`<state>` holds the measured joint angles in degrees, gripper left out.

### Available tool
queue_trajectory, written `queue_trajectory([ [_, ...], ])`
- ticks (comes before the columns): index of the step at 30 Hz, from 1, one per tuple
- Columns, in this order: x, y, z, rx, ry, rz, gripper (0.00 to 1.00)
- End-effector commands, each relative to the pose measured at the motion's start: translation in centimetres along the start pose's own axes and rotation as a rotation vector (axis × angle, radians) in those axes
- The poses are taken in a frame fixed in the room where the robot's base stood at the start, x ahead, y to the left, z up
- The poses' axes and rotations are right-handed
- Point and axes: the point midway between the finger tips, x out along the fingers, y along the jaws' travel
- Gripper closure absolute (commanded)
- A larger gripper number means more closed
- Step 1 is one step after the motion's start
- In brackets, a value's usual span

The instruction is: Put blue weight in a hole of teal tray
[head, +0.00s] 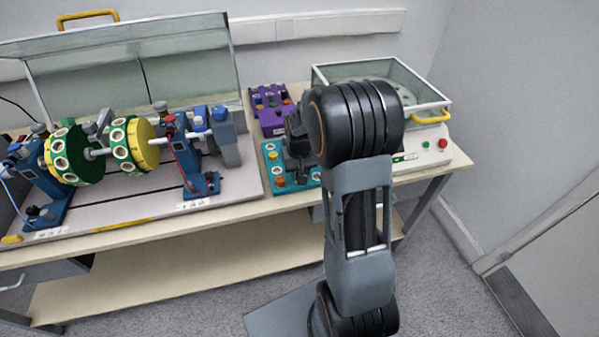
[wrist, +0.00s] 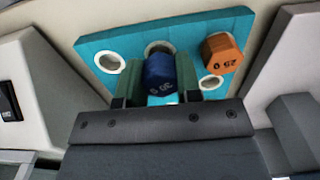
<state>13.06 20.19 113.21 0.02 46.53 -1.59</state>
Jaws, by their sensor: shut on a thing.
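The teal tray (head: 273,150) stands on the table in the middle of the head view, partly hidden by my arm. In the wrist view the teal tray (wrist: 110,40) shows several white-rimmed holes. My gripper (wrist: 160,78) is shut on the blue weight (wrist: 160,75), which sits between its two green fingers over the tray, in front of a hole at the tray's middle. I cannot tell whether the weight's lower end is in a hole. An orange weight (wrist: 222,52) stands at the tray's right. In the head view my gripper (head: 298,165) is dark and mostly hidden.
A purple tray (head: 268,108) with small weights stands behind the teal tray. On the left is a rotor rig with green and yellow discs (head: 133,145). On the right is a glass-walled machine (head: 400,90) with a yellow handle and buttons.

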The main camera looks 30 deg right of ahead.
Motion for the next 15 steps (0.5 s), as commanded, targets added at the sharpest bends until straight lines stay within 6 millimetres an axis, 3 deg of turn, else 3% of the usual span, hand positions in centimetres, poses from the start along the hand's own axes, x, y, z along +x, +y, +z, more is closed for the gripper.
queue_trajectory([
  [15,0.8,0.0,0.01,0.0,0.0,0.0,0.9],
])
